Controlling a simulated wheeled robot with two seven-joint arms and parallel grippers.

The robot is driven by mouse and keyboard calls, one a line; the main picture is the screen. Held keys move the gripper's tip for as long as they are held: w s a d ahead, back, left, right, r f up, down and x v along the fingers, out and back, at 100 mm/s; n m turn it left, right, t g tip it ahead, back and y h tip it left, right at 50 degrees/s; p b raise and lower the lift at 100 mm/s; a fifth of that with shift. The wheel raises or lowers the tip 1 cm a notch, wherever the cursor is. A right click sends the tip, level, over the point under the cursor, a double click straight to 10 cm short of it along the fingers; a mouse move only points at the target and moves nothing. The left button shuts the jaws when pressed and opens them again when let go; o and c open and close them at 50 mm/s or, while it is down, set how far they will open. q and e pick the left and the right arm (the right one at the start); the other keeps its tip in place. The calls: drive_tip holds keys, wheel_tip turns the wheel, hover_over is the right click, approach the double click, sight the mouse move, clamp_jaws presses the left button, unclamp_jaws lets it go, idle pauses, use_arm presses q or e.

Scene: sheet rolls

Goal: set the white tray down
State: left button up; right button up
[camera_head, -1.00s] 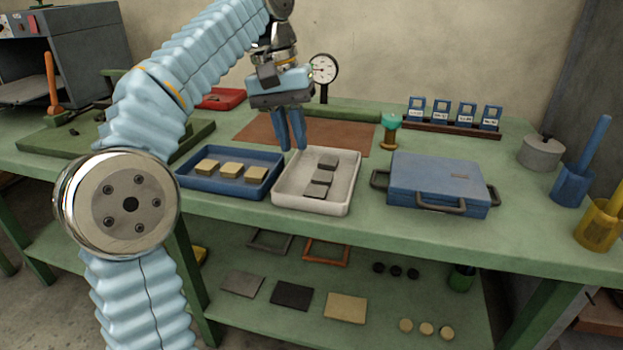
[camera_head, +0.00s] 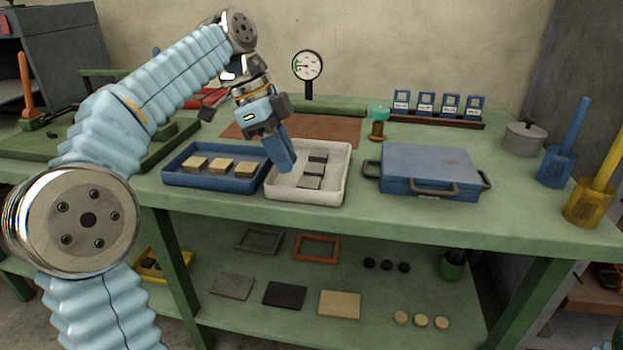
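The white tray (camera_head: 341,186) sits on the green bench, with three dark grey blocks (camera_head: 313,170) in its right part. My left gripper (camera_head: 285,167) points down at the tray's left side, its fingertips overlapping the left wall and inner floor in the picture. The fingers line up one behind the other, so the gap between them is hidden. I cannot tell whether they touch the rim or hold it. The tray looks level and flat on the bench. My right gripper is not in view.
A blue tray (camera_head: 240,198) with three tan blocks stands close on the left. A blue case (camera_head: 430,170) stands to the right. A brown mat (camera_head: 345,130), a dial gauge (camera_head: 307,66) and a green-topped stand (camera_head: 378,115) are behind. The bench strip in front is clear.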

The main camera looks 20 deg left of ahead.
sight(298, 188)
use_arm(q)
drive_tip(key=b+x, duration=0.1)
drive_tip(key=x, duration=0.6)
clamp_jaws()
drive_tip(key=shift+r, duration=0.1)
